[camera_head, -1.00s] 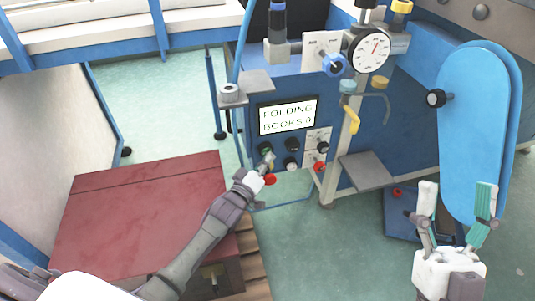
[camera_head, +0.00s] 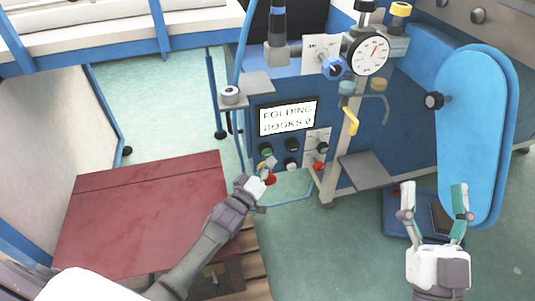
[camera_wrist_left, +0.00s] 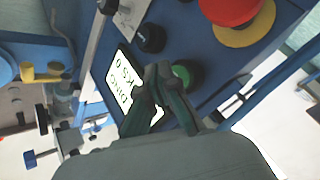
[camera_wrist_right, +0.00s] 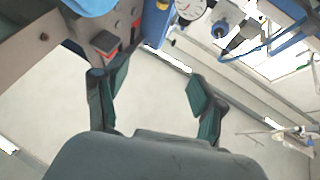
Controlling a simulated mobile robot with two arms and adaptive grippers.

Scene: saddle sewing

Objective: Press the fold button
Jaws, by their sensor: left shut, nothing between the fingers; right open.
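The control panel shows a display (camera_head: 288,116) reading "FOLDING BOOKS 0". Below it are a green button (camera_head: 266,150), black knobs (camera_head: 292,145) and a red button (camera_head: 270,179). No readable label marks a fold button. My left gripper (camera_head: 268,163) is shut and empty, its fingertips just below the green button. In the left wrist view the shut fingertips (camera_wrist_left: 164,72) are beside the green button (camera_wrist_left: 182,75); I cannot tell whether they touch it. My right gripper (camera_head: 433,190) is open and empty, away from the panel; its spread fingers also show in the right wrist view (camera_wrist_right: 158,84).
A dark red block (camera_head: 140,215) stands at the lower left. A blue rounded cover (camera_head: 472,125) is behind my right gripper. A gauge (camera_head: 370,54) and a grey shelf plate (camera_head: 366,170) are at the machine's right. Green floor (camera_head: 325,255) is clear between my arms.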

